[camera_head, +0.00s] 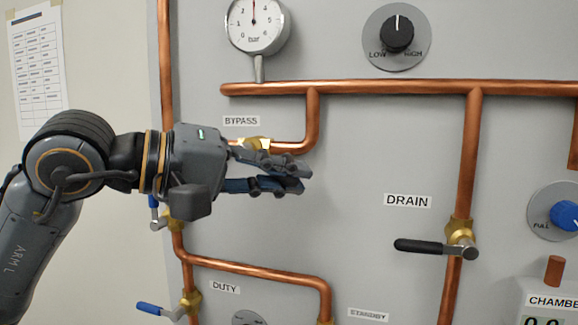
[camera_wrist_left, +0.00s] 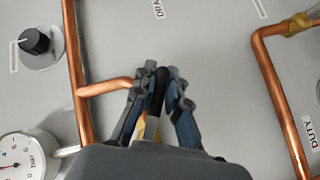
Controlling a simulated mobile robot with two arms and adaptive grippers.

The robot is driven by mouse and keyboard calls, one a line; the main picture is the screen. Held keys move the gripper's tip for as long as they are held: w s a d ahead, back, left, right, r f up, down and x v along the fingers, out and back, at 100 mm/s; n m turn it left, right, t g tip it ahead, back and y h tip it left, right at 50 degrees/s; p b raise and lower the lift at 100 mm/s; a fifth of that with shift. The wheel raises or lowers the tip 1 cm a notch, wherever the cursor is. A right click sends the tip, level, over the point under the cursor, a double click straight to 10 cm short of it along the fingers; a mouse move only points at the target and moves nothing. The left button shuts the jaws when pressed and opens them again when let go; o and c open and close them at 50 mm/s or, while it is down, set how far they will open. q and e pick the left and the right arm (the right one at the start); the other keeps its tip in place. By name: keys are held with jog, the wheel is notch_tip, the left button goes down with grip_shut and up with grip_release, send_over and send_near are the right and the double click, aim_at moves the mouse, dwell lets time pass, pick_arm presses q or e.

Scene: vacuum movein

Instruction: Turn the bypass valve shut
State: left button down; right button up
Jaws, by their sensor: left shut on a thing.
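The bypass valve shows in the head view as a brass body (camera_head: 256,143) on a copper pipe, beside the BYPASS label (camera_head: 241,121). In that view my left gripper covers its lever. In the left wrist view the black lever grip (camera_wrist_left: 158,94) lies between the two fingers of my left gripper (camera_wrist_left: 162,78), with a bare metal shank and some brass near the palm. In the head view my left gripper (camera_head: 303,178) reaches in from the left, in front of the panel, shut on the lever. My right gripper is not in view.
The drain valve (camera_head: 460,235) with a black lever (camera_head: 419,246) is to the right. A blue lever (camera_head: 149,308) sits near the DUTY label. Above are a pressure gauge (camera_head: 256,24) and a LOW/HIGH knob (camera_head: 397,34). Copper pipes stand out from the panel.

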pick_arm(q)
jog(key=shift+w+a+f+m+y+p, duration=0.15)
jog(key=shift+a+f+m+y+p, duration=0.3)
jog(key=shift+m+y, duration=0.5)
jog(key=shift+w+a+f+m+t+y+p, duration=0.1)
jog(key=shift+w+a+f+m+y+p, duration=0.4)
jog(key=shift+y, duration=0.8)
jog(key=shift+s+a+f+m+t+y+p, duration=0.1)
jog(key=shift+a+f+m+y+p, duration=0.35)
jog(key=shift+a+m+y, duration=0.65)
jog(key=shift+w+a+f+m+t+y+p, duration=0.1)
jog(key=shift+w+a+f+m+y+p, duration=0.4)
jog(key=shift+y, duration=0.95)
jog(key=shift+s+a+r, duration=0.15)
jog(key=shift+a+r, duration=0.05)
jog(key=c, duration=1.4)
grip_release()
jog(key=shift+o, duration=0.2)
